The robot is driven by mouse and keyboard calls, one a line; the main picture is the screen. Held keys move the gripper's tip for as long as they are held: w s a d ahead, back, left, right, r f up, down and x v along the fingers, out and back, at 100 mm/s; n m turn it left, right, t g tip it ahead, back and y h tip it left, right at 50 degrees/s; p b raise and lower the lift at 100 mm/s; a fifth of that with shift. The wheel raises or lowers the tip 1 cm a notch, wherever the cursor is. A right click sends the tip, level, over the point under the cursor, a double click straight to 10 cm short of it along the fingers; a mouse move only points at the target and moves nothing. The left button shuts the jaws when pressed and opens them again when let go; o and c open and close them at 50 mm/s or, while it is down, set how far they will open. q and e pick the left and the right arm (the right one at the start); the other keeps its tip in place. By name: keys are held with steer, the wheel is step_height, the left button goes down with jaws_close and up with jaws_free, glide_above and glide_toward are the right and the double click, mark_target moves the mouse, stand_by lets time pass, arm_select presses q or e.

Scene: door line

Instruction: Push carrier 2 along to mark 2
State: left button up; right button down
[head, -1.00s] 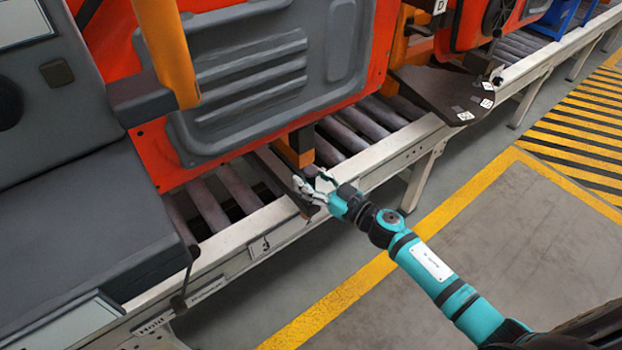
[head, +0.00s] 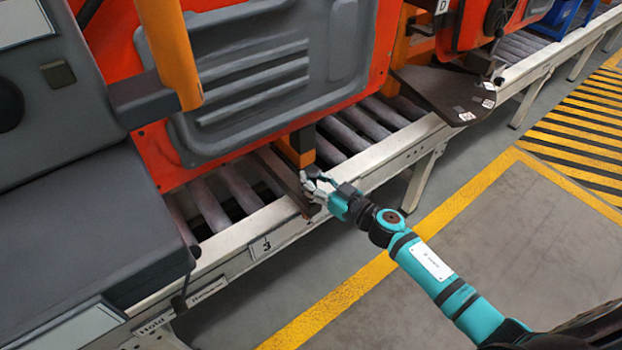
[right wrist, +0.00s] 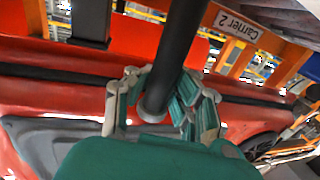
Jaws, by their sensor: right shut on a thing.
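Carrier 2 shows in the right wrist view as an orange frame with an upside-down "Carrier 2" label (right wrist: 240,26). A dark round bar (right wrist: 182,45) with a rounded end runs between my right gripper's fingers (right wrist: 165,100), which are closed around it. In the head view my right gripper (head: 315,184) is at the conveyor's near rail, beside the foot of an orange post (head: 296,150) under a red door with a grey panel (head: 265,80). The bar is mostly hidden by the fingers there. I cannot make out mark 2. My left gripper is out of view.
The roller conveyor's pale rail (head: 385,150) carries a "3" plate (head: 261,247) and Hold/Release labels (head: 205,293). Another red door (head: 480,20) and a dark shelf (head: 437,90) are farther along. Grey floor (head: 480,230) with yellow lines lies clear at right.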

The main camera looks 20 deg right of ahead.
steer(key=shift+w+d+f+p, duration=0.1)
steer(key=shift+w+d+p, duration=0.05)
steer(key=shift+d, duration=0.35)
steer(key=shift+w+d+p, duration=0.15)
steer(key=shift+d, duration=0.3)
steer(key=c, duration=1.7)
jaws_free()
steer(key=shift+d, duration=0.1)
steer(key=shift+c, duration=0.2)
steer(key=o, duration=0.6)
steer(key=shift+s+d, duration=0.25)
steer(key=shift+d, duration=0.1)
steer(key=shift+o, duration=0.2)
steer(key=shift+a, duration=0.3)
steer(key=v, duration=1.2)
